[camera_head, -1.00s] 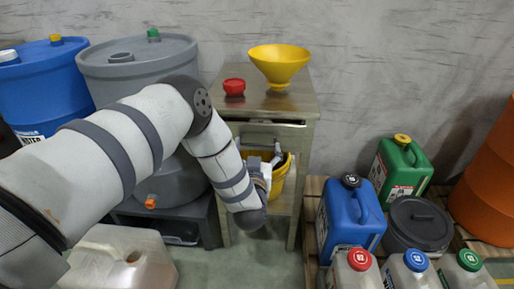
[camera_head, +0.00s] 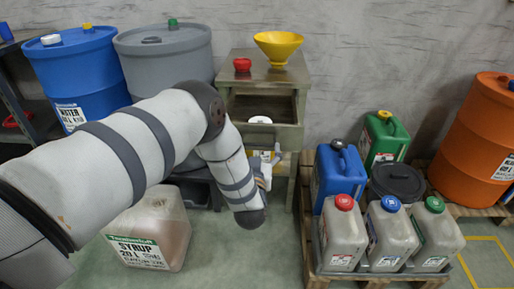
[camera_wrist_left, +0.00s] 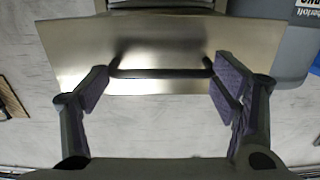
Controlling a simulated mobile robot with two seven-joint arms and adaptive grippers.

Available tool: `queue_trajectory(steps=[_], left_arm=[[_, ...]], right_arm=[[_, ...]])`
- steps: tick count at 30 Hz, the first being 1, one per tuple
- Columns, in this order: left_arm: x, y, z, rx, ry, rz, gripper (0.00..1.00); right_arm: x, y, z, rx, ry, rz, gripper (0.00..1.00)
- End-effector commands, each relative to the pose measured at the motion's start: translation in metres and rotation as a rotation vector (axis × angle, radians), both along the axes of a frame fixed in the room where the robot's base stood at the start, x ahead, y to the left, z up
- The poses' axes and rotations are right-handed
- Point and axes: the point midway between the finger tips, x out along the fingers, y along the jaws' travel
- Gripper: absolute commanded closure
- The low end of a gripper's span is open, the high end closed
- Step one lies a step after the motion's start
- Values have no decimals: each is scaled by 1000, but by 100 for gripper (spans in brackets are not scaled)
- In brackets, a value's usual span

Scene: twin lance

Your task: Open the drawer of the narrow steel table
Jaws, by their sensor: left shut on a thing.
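The narrow steel table (camera_head: 292,72) stands against the wall. Its drawer (camera_head: 288,138) is pulled out, with a dark inside and a white round item (camera_head: 260,119) in it. In the left wrist view, the steel drawer front (camera_wrist_left: 70,50) carries a dark bar handle (camera_wrist_left: 160,73). My left gripper (camera_head: 270,168) is just in front of the drawer; its fingers in the wrist view (camera_wrist_left: 165,88) are at the two ends of the handle, shut on it. My arm hides part of the table's lower left. My right gripper is not in view.
A yellow funnel (camera_head: 278,45) and red cap (camera_head: 242,64) sit on the table top. Blue (camera_head: 75,75) and grey (camera_head: 165,60) barrels stand left, with a syrup can (camera_head: 150,230) on the floor. Jugs crowd a pallet (camera_head: 322,262) at right. Floor at front centre is clear.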

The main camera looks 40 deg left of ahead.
Motion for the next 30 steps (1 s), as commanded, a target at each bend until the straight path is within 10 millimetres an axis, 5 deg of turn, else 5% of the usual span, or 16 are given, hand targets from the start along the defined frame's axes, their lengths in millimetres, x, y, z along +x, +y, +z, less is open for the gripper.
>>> queue_trajectory(steps=[10,11,13,30], left_arm=[[1,0,1,0,-1,0,70],[1,0,1,0,-1,0,17],[0,0,0,1,-1,0,2],[-8,-2,-1,2,4,6,2]], right_arm=[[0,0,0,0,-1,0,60],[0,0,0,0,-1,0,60],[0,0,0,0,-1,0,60],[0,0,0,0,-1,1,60]])
